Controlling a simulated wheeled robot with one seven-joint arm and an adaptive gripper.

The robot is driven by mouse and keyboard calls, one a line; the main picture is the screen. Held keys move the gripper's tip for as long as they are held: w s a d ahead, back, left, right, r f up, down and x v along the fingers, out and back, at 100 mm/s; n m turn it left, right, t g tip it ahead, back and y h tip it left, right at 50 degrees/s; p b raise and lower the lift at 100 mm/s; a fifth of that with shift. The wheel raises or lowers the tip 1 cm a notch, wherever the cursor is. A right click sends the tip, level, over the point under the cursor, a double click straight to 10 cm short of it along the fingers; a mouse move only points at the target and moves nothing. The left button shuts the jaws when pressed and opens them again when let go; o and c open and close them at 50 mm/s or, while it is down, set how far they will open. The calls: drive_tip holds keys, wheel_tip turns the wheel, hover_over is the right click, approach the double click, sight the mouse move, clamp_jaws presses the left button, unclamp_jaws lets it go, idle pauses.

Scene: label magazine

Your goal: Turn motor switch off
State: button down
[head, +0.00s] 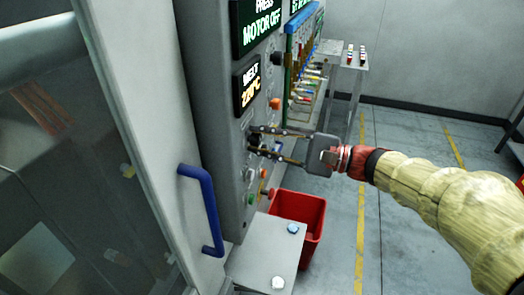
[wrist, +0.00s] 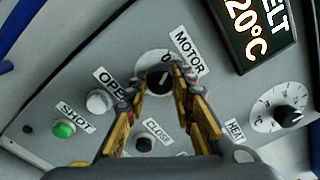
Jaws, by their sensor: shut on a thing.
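The motor switch (wrist: 160,80) is a black rotary knob on a pale round dial, beside a MOTOR label and a 0 mark in the wrist view. My gripper (wrist: 164,93) has a yellow-and-black finger on each side of the knob and is shut on it. In the head view my gripper (head: 253,141) reaches in from the right to the grey machine panel (head: 225,185). There the fingers mostly hide the switch. A dark display (head: 262,28) above shows green text reading PRESS MOTOR OFF.
Near the switch in the wrist view are the OPEN button (wrist: 99,101), CLOSE button (wrist: 144,144), green SHOT button (wrist: 64,129) and HEAT knob (wrist: 288,115). In the head view, a blue door handle (head: 205,210), red bin (head: 312,211) and small ledge (head: 262,250) lie below.

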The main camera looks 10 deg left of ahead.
drive_tip(key=shift+n+b, duration=0.7)
drive_tip(key=c, duration=1.5)
unclamp_jaws()
drive_tip(key=s+d, duration=0.1)
drive_tip(key=d, duration=1.1)
drive_tip(key=shift+f, duration=0.15)
